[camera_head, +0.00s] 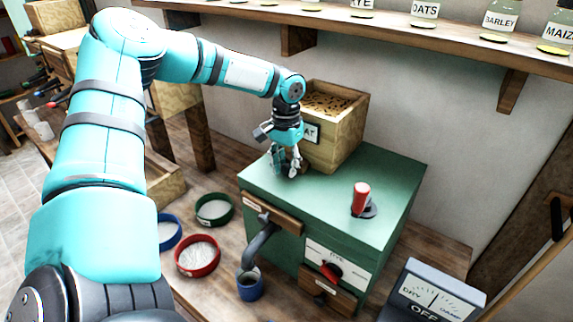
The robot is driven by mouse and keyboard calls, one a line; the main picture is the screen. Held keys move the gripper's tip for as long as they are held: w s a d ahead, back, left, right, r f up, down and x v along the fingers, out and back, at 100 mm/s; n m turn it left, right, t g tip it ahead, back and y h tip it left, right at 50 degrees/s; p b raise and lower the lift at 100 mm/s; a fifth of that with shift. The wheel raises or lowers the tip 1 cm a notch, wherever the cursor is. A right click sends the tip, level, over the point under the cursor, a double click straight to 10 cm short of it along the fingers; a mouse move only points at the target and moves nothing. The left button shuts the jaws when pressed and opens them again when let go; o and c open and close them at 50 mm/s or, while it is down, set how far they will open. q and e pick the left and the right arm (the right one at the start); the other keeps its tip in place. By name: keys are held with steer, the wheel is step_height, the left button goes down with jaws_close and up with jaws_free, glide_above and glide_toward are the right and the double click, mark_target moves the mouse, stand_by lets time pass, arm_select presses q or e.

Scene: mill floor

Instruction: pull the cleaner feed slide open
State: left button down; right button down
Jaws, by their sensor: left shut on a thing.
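The cleaner (330,205) is a green box machine on the wooden bench, with a wooden grain hopper (345,135) on its top at the back. The hopper holds brown grain and has a label partly covered by my arm. My left gripper (286,170) points down at the hopper's lower front edge, just above the green top. Its fingers are shut on a small part there, which looks to be the feed slide. The fingers hide most of that part, so how far the slide is out cannot be told. My right gripper is out of view.
A red-handled lever (361,198) stands on the green top, right of my gripper. A grey spout (258,240) hangs over a blue cup (250,284). Red (197,256), green (214,209) and blue (169,232) sieves lie left. A dry/damp meter (433,293) stands front right. A jar shelf (400,22) runs above.

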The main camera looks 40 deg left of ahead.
mark_target(273, 187)
arm_select(q)
steer(key=s, duration=0.5)
steer(key=shift+d+p, duration=0.25)
steer(key=shift+p, duration=0.1)
steer(key=shift+s, duration=0.15)
steer(key=shift+f, duration=0.15)
steer(key=c, duration=1.3)
jaws_free()
steer(key=shift+o, duration=1.3)
steer(key=shift+s, duration=0.1)
steer(key=shift+r, duration=0.25)
step_height(273, 187, up, 12)
